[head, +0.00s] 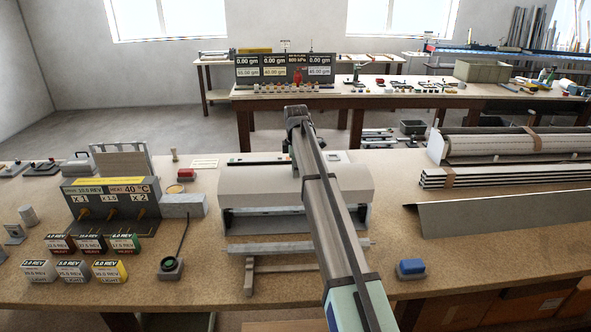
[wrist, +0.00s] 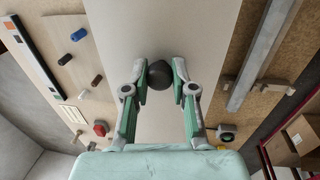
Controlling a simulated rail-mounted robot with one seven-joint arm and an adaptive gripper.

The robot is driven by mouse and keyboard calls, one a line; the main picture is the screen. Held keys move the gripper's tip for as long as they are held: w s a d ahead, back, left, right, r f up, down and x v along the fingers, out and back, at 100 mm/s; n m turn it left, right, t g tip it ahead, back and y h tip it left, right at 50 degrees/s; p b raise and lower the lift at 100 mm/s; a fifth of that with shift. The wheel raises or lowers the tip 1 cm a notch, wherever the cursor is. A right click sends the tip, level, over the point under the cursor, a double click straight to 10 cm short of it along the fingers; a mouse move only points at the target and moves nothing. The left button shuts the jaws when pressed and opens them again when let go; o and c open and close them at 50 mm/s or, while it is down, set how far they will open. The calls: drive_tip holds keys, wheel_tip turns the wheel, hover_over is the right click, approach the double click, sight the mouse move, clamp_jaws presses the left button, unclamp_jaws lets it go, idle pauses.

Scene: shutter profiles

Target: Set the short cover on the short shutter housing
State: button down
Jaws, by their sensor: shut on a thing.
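The short cover (head: 262,186) is a wide pale grey curved sheet in the middle of the bench in the head view. It lies over the short shutter housing (head: 226,219), whose ends and dark front opening show below it. I cannot tell whether the cover rests on the housing or hangs just above it. In the wrist view the cover (wrist: 165,25) is a broad pale panel with a dark round knob (wrist: 160,78). My gripper (wrist: 160,68) is shut on the knob, one finger on each side. In the head view my arm hides the gripper and the middle of the cover.
A grey rail (head: 262,248) lies in front of the housing. A blue-topped block (head: 411,269) is front right, and a green button (head: 170,264) is front left. A control box (head: 110,203) stands left. Long profiles (head: 500,176) and a long sheet (head: 505,211) lie right.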

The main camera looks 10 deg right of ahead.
sight(296, 188)
drive_tip(key=shift+s+f+b, duration=0.1)
drive_tip(key=shift+f+b, duration=0.55)
drive_tip(key=shift+f, duration=0.85)
drive_tip(key=shift+f+b, duration=0.85)
drive_tip(key=shift+f, duration=1.45)
drive_tip(key=shift+f, duration=0.45)
drive_tip(key=c, duration=0.9)
unclamp_jaws()
drive_tip(key=shift+f, duration=0.1)
drive_tip(key=shift+o, duration=0.2)
drive_tip(key=r, duration=0.4)
drive_tip(key=s+r, duration=0.1)
drive_tip(key=r, duration=0.7)
drive_tip(key=shift+s+a, duration=0.1)
drive_tip(key=shift+s, duration=0.2)
